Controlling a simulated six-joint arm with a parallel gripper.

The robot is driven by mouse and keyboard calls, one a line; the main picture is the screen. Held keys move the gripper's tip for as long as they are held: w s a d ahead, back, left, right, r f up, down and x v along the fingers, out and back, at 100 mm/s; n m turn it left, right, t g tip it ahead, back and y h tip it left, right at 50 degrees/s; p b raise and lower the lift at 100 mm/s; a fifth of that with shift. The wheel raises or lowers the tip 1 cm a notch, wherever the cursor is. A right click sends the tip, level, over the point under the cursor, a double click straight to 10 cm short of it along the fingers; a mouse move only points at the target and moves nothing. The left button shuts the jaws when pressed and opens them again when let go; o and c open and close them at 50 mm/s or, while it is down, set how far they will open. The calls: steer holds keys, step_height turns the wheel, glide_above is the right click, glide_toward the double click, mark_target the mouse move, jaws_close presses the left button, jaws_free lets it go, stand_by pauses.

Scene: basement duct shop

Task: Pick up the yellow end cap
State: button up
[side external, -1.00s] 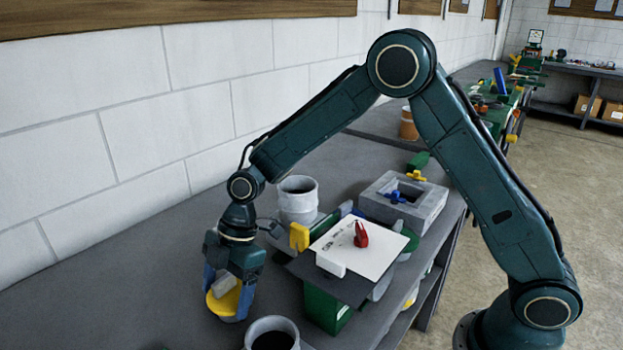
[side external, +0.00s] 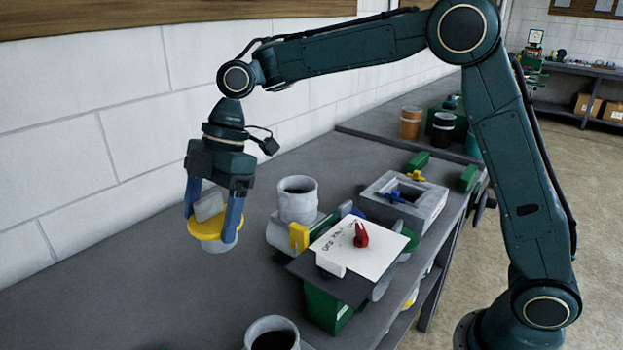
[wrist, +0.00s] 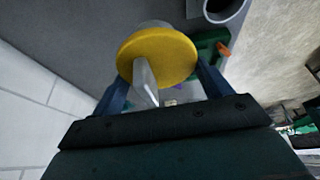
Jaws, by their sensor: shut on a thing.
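The yellow end cap (side external: 204,228) is a round yellow disc with a grey grip on top and a grey part below. My gripper (side external: 213,222) is shut on it, with a blue finger on each side. It hangs above the grey bench, clear of the surface. In the wrist view the yellow end cap (wrist: 157,56) sits between the fingers of my gripper (wrist: 160,75), its grey grip toward the camera.
A grey open-topped pipe (side external: 271,335) stands at the front of the bench. Another grey pipe (side external: 297,205) stands behind. A white sheet with a red clip (side external: 361,236) lies on a dark board. A grey square box (side external: 425,210) stands right. The bench's left side is clear.

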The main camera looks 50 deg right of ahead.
steer(key=shift+r, duration=1.2)
steer(key=shift+d, duration=0.1)
steer(key=shift+w+d+r, duration=0.1)
steer(key=shift+w+d, duration=0.1)
steer(key=shift+d, duration=0.35)
steer(key=d+r, duration=0.2)
steer(key=d, duration=1.7)
steer(key=shift+r, duration=0.25)
steer(key=shift+f, duration=0.2)
steer(key=shift+f, duration=2.7)
